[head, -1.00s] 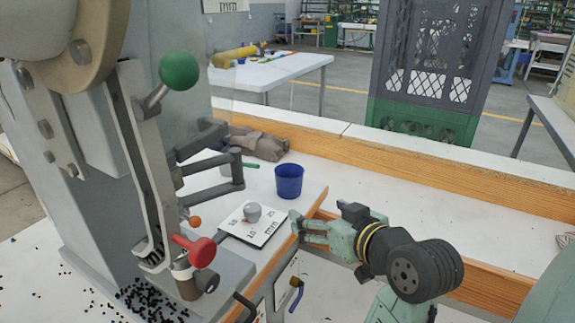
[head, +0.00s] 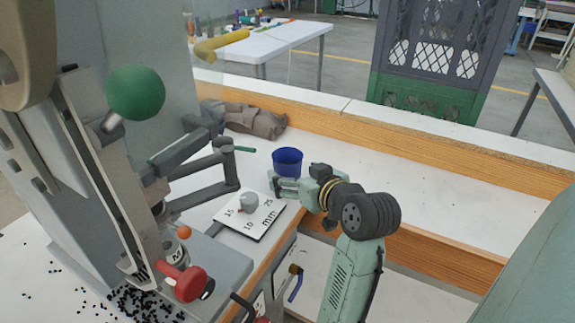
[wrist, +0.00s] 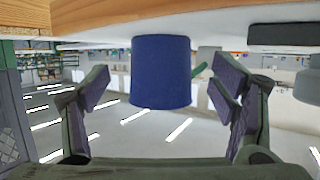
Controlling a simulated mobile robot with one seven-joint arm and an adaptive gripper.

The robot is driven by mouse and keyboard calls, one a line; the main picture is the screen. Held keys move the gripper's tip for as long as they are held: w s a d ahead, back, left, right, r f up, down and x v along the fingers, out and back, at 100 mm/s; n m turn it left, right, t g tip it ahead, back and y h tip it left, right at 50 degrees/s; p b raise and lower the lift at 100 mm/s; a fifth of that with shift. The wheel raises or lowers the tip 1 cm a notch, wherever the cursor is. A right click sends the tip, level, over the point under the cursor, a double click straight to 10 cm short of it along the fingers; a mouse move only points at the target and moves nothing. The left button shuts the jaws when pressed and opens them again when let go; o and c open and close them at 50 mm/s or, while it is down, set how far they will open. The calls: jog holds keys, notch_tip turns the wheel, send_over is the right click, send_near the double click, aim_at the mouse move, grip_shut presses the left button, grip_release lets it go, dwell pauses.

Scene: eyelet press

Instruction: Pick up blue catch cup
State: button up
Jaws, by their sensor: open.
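The blue catch cup (head: 288,160) stands upright on the white bench top, behind the small mm plate. In the head view my gripper (head: 277,184) is at the cup's near side and hides its lower part. In the wrist view, which looks upside down, the blue cup (wrist: 161,72) hangs centred between the two spread fingers of my gripper (wrist: 160,98). The gripper is open, with a gap between the cup and each finger. Whether the cup sits fully between the pads in depth is hard to tell.
The white mm plate (head: 250,214) with a grey piece (head: 248,202) lies in front of the cup. The press with its green knob (head: 135,92) and red handle (head: 184,281) stands left. A grey cloth (head: 250,120) lies behind. A wooden ledge (head: 400,153) runs along the back.

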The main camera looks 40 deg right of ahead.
aim_at(287, 161)
jog(key=shift+x, duration=1.45)
jog(key=shift+c, duration=0.4)
jog(key=shift+r, duration=0.1)
jog(key=c, duration=1.1)
jog(key=shift+r, duration=0.1)
